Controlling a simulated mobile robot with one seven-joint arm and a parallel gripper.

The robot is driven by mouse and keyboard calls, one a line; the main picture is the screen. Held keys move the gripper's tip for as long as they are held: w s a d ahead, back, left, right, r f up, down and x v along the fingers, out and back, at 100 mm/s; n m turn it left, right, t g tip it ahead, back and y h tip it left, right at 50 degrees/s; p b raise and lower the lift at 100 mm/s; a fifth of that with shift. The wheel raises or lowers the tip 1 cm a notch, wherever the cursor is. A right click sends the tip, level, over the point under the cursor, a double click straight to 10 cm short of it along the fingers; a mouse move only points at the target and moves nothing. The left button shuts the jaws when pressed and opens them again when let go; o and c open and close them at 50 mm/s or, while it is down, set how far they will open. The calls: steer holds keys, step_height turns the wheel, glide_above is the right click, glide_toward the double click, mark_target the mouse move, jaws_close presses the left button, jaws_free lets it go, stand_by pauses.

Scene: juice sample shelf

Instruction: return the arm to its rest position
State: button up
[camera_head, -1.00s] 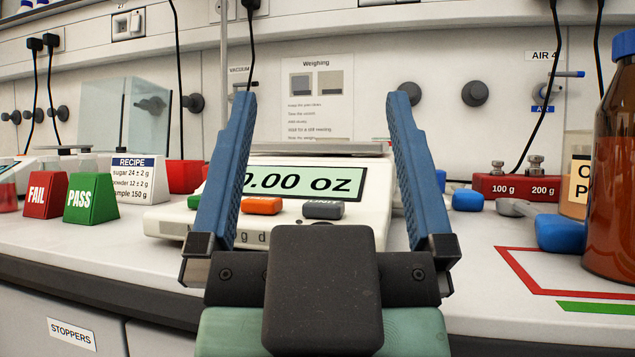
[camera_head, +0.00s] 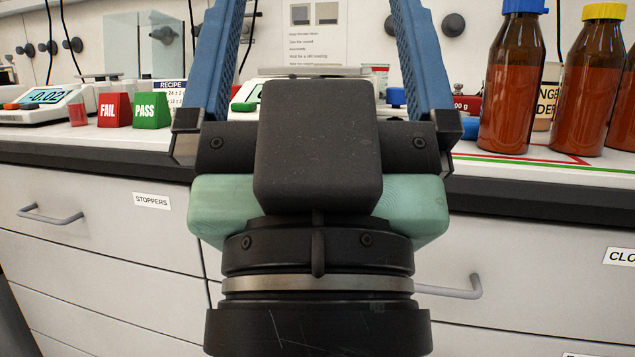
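My gripper (camera_head: 312,30) is open, its two blue fingers spread wide apart with nothing between them. The fingertips run off the top edge of the picture. The gripper is in front of the bench and hides most of a scale (camera_head: 247,92) behind it. My wrist and the green gripper body show below, in front of the drawer fronts. The rest of the arm is not in view.
The bench (camera_head: 70,141) edge runs behind my gripper. Red FAIL (camera_head: 114,110) and green PASS (camera_head: 151,110) blocks and a second scale (camera_head: 45,104) stand left. A blue-capped bottle (camera_head: 512,95) and a yellow-capped bottle (camera_head: 586,85) stand right. Drawer handles (camera_head: 50,214) stick out below.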

step_height(320, 180, up, 52)
steer(key=p, duration=5)
steer(key=shift+w+f, duration=0.25)
steer(key=shift+w, duration=0.2)
